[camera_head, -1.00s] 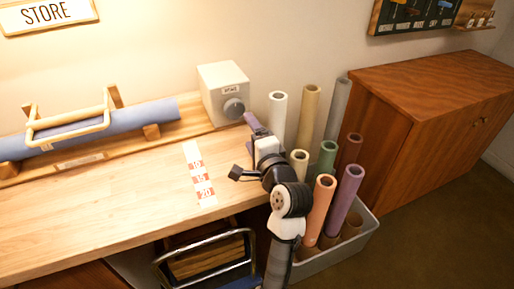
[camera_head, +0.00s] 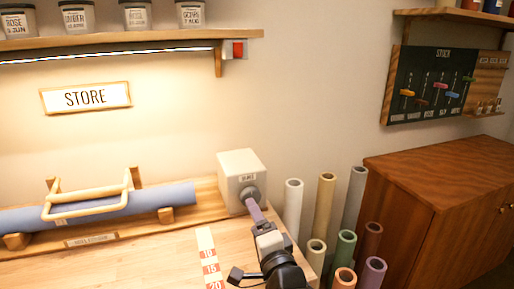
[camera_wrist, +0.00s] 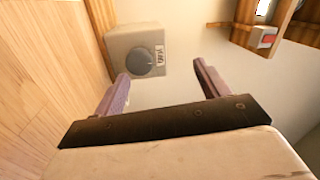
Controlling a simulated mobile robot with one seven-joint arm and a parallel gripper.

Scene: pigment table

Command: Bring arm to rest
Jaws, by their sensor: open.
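My gripper (camera_head: 255,209) is at the right part of the wooden workbench, in front of a pale box with a grey dial (camera_head: 242,180). In the wrist view, my gripper (camera_wrist: 160,80) has its two purple fingers wide apart with nothing between them. The box with the dial (camera_wrist: 120,45) shows beyond the fingers, nearer the left one. In the head view the fingers overlap the box's lower front, and I cannot tell whether they touch it.
A bin of upright coloured tubes (camera_head: 325,205) stands right of the bench, close to my arm. A blue roll (camera_head: 100,206) lies in a wooden cradle at left. A wooden cabinet (camera_head: 440,190) stands at right. A jar shelf (camera_head: 130,40) hangs above.

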